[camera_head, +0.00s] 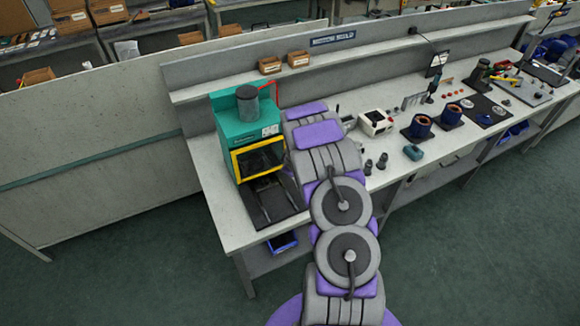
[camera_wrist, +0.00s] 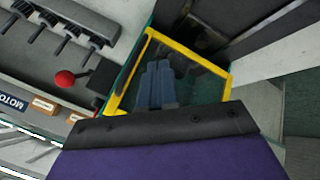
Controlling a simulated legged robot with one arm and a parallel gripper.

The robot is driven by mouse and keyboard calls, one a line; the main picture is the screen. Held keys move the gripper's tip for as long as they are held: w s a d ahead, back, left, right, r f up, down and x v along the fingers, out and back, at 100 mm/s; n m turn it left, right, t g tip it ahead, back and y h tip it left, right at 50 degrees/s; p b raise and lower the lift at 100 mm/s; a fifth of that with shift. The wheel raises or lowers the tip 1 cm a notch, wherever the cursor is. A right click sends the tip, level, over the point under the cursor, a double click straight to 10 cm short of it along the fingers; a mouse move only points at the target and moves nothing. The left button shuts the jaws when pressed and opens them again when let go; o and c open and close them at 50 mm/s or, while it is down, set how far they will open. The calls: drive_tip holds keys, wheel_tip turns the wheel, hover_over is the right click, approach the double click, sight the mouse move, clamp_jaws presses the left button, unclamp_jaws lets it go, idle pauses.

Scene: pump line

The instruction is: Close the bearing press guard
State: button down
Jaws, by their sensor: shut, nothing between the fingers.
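The bearing press (camera_head: 237,132) is a green housing with a grey cylinder on top, at the left end of the bench. Its guard (camera_head: 258,157) is a yellow-framed, see-through panel at the front of the housing. The guard's yellow frame (camera_wrist: 127,88) also shows in the wrist view, tilted across the picture, with a dark cavity beside its upper edge. I cannot tell how far the guard stands from the housing. My gripper (camera_wrist: 157,72) is shut and empty, its fingers in front of the guard pane. Contact is unclear. My arm hides the gripper in the head view.
A red lever knob (camera_wrist: 65,79) is close to the guard in the wrist view. A black base plate (camera_head: 272,204) lies before the press. A white box (camera_head: 375,123) and blue-wound parts (camera_head: 420,126) stand farther right. Small cartons (camera_head: 270,65) sit on the shelf.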

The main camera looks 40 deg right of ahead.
drive_tip(key=s+a+r+m+g+h+b, duration=0.15)
drive_tip(key=s+r+b, duration=0.25)
drive_tip(key=s+r, duration=0.55)
drive_tip(key=s+a+r+m+g+b, duration=0.25)
drive_tip(key=s+a+r, duration=0.35)
drive_tip(key=a, duration=0.4)
drive_tip(key=s+a+g+y+b, duration=0.2)
drive_tip(key=s+a+b, duration=0.2)
drive_tip(key=s+a, duration=0.7)
drive_tip(key=s+a+r+g+y+b, duration=0.1)
drive_tip(key=s+a+b, duration=0.3)
drive_tip(key=s+a, duration=0.7)
drive_tip(key=s+g+y, duration=0.1)
drive_tip(key=s, duration=0.4)
drive_tip(key=shift+r+m+g+b, duration=0.25)
drive_tip(key=shift+m+g+b, duration=0.05)
drive_tip(key=shift+m, duration=0.1)
